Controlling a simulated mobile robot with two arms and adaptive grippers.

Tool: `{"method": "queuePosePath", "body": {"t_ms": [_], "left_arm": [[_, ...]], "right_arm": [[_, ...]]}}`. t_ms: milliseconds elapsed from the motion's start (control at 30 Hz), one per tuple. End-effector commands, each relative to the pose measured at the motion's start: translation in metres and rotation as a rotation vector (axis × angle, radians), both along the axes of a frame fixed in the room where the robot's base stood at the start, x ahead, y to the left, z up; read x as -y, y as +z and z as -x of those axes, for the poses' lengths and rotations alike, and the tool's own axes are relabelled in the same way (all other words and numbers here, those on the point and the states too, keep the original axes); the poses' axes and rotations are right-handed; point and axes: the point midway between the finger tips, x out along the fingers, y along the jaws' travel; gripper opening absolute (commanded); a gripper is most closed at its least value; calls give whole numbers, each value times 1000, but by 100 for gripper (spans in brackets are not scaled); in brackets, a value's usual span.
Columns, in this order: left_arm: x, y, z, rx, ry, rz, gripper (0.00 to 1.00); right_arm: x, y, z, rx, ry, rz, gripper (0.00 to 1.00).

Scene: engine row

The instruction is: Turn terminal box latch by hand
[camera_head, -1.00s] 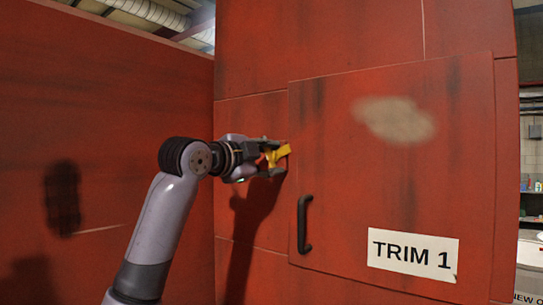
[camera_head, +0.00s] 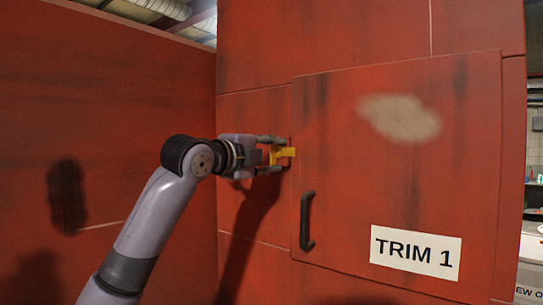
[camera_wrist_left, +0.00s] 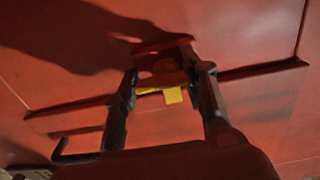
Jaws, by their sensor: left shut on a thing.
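The yellow latch (camera_head: 285,152) sits at the left edge of the red door (camera_head: 350,200) marked TRIM 1, above the black handle. My left gripper (camera_head: 275,155) reaches in from the left and is shut on the latch, one finger above it and one below. In the left wrist view, the yellow latch (camera_wrist_left: 172,95) shows between the two dark fingers of the gripper (camera_wrist_left: 168,78); part of it is in shadow. The door lies flat in its frame. My right gripper is not in view.
The black door handle (camera_head: 306,222) stands out below the latch. A white TRIM 1 label (camera_head: 415,252) is at the door's lower right. A red wall (camera_head: 110,130) closes off the left side. Shelves and a pale surface show at the far right.

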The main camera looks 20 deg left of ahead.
Motion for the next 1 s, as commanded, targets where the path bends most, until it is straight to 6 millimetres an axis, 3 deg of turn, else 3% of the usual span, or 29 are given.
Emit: {"method": "queuePosePath", "body": {"t_ms": [33, 200, 233, 700, 1000], "left_arm": [[-4, 14, 4, 31, 4, 6, 11], [-3, 14, 4, 31, 3, 7, 11], [-3, 14, 4, 31, 3, 7, 40], [-1, 9, 3, 19, 0, 6, 71], [0, 6, 2, 14, -1, 5, 72]], "right_arm": [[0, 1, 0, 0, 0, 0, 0], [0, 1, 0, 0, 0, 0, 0], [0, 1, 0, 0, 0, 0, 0], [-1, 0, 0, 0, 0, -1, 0], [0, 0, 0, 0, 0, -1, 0]]}}
